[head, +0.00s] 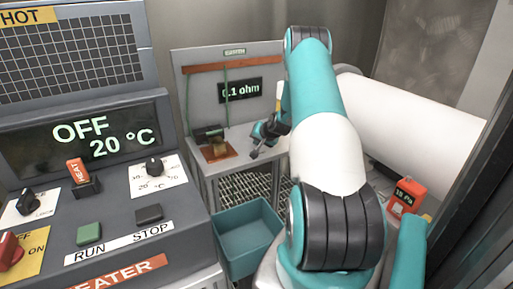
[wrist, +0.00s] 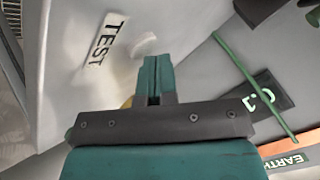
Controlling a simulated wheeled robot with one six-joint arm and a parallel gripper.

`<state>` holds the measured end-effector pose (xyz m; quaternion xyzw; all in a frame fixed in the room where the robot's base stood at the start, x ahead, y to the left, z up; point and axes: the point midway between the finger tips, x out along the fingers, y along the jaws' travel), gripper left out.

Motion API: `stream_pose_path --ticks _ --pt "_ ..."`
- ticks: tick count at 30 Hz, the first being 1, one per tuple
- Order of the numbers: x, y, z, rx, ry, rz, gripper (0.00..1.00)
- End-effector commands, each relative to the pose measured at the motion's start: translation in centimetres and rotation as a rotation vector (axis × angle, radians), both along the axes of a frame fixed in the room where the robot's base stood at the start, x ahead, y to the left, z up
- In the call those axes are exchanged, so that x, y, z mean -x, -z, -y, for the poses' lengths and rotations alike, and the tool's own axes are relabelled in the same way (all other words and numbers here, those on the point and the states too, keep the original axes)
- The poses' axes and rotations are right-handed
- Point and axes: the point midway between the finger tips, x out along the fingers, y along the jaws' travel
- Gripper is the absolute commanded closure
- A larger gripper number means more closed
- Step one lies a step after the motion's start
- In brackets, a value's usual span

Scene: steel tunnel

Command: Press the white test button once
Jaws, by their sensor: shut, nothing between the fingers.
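In the head view, my gripper (head: 262,146) is over the right part of a grey bench (head: 236,168). I cannot make out the button or TEST label there.
The bench's back panel carries a display reading 0.1 ohm (head: 240,90) and a green cord (head: 226,95). A brown plate (head: 219,153) lies at the bench's left. A teal bin (head: 248,238) stands below. A heater console (head: 130,225) fills the left; a white cylinder (head: 410,125) lies right.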

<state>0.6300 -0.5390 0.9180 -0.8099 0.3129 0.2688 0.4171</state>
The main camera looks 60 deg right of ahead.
Motion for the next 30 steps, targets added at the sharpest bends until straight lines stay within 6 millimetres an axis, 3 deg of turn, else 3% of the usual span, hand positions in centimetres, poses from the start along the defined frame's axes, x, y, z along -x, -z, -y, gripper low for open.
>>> stream_pose_path --ticks 12,23,30 --pt "0.0 0.2 0.0 -0.001 0.0 -0.001 1.0" --pt "0.0 -1.5 0.0 0.0 0.0 0.0 1.0" --pt "0.0 -1.5 0.0 -0.001 0.0 -0.001 1.0"
